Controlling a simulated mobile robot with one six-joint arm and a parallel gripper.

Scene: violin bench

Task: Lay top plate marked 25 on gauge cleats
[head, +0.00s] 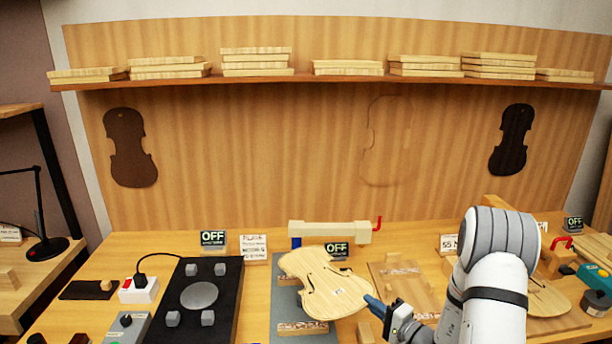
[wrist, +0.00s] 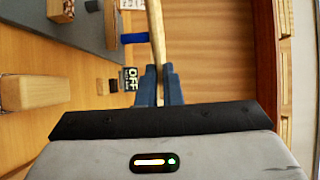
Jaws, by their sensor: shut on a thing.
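The pale violin top plate (head: 320,284), with two f-holes, is held over the grey board (head: 283,270) in the head view. Some small dark marks show on its face, too small to read. My gripper (head: 376,304) is shut on the plate's right edge. In the wrist view the plate (wrist: 155,30) is seen edge-on between the blue fingers (wrist: 158,86) of my gripper. A wooden cleat (head: 303,328) shows on the grey board below the plate's lower end, apart from it as far as I can see. The plate hides other parts of the board.
A wooden beam (head: 328,233) with a blue end and red handle stands behind the plate, near an OFF sign (head: 337,249). A black board (head: 228,318) with grey blocks and a disc lies left. A wooden board (head: 384,268) lies right, partly behind my arm.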

